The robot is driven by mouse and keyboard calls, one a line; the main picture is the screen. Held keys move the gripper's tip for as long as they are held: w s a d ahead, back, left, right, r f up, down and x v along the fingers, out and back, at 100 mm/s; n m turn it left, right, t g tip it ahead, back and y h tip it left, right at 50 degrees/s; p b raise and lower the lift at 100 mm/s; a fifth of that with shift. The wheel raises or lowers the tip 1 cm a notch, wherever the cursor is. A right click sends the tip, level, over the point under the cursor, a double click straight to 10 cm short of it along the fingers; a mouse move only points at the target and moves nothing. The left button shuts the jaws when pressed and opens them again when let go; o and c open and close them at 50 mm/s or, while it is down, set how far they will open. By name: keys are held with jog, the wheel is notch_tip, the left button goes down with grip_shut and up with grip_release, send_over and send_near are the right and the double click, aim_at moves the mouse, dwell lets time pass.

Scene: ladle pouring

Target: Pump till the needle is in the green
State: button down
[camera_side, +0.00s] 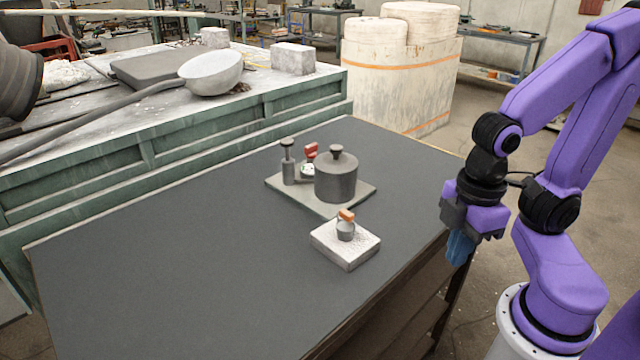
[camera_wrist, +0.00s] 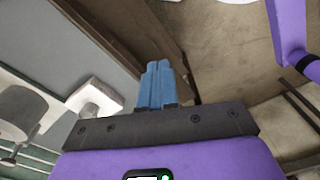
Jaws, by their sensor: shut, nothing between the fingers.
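A pump unit stands on a flat grey base plate (camera_side: 327,205) on the dark table. A slim pump cylinder with a knobbed plunger (camera_side: 288,160) is at its left. A small gauge (camera_side: 307,170) with a pale face sits beside it, too small to read the needle. A red part (camera_side: 311,150) is just above the gauge. A dark lidded pot (camera_side: 336,178) is at the plate's right; it also shows in the wrist view (camera_wrist: 22,108). My gripper (camera_side: 460,248) has its blue fingers together, empty, off the table's right edge, apart from the pump; the fingers also show in the wrist view (camera_wrist: 156,75).
A white block (camera_side: 346,252) carries a small grey vessel with an orange top (camera_side: 346,226), between the pump and the table's near right edge. The table's left part (camera_side: 170,270) is bare. A green workbench (camera_side: 150,150) with a ladle (camera_side: 212,72) stands behind.

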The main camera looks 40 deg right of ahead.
dwell(0.6)
jog(key=w+a+r+m+t+y, duration=0.1)
jog(key=w+a+m, duration=0.15)
jog(key=w, duration=0.25)
jog(key=w+a+r+m, duration=0.2)
jog(key=w+a, duration=0.1)
jog(key=w, duration=0.2)
notch_tip(320, 180, up, 11)
jog(key=m+t, duration=0.8)
jog(key=m, duration=0.8)
send_over(290, 141)
jog(key=shift+f, duration=4.4)
jog(key=shift+f, duration=0.1)
jog(key=shift+f, duration=0.3)
